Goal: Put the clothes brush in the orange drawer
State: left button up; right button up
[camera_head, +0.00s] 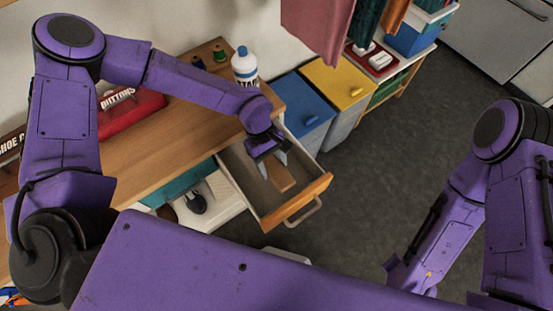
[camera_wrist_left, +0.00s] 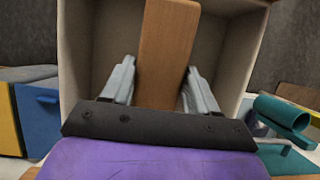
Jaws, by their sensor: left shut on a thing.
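The clothes brush shows as a brown wooden block (camera_wrist_left: 168,45) between the two fingers of my left gripper (camera_wrist_left: 160,85) in the left wrist view. My left gripper (camera_head: 280,160) is shut on it and points down into the open drawer. The brush (camera_head: 279,178) also shows in the head view, below the fingers and within the drawer's walls. I cannot tell whether it touches the drawer floor. The drawer has an orange front (camera_head: 298,201) with a metal handle and is pulled out from the wooden table. My right gripper is not clearly in view; only my right arm shows.
The wooden table (camera_head: 150,160) carries a red buttons box (camera_head: 130,112), a white bottle with a blue cap (camera_head: 245,66) and thread spools. Blue (camera_head: 303,104) and yellow (camera_head: 340,82) bins stand behind the drawer. The dark floor to the right is clear.

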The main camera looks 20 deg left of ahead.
aim_at(271, 170)
pick_arm(q)
jog(key=shift+w+f, duration=0.2)
jog(key=shift+f, duration=0.5)
jog(key=f+b, duration=0.1)
jog(key=s+f+b, duration=0.1)
jog(key=f+b, duration=0.1)
jog(key=b, duration=0.1)
jog(key=shift+s+a+f, duration=0.1)
jog(key=shift+s+a, duration=0.15)
jog(key=shift+w, duration=0.3)
jog(key=shift+w+f, duration=0.15)
jog(key=shift+w, duration=0.2)
jog(key=o, duration=1.2)
jog(key=shift+w, duration=0.15)
jog(key=shift+o, duration=0.7)
jog(key=shift+s, duration=0.25)
jog(key=b+v, duration=0.1)
jog(key=v, duration=1.1)
jog(key=shift+s, duration=0.1)
pick_arm(e)
jog(key=f, duration=0.3)
jog(key=s+f, duration=0.1)
jog(key=f, duration=0.1)
jog(key=shift+f, duration=0.35)
pick_arm(q)
jog(key=shift+a, duration=0.1)
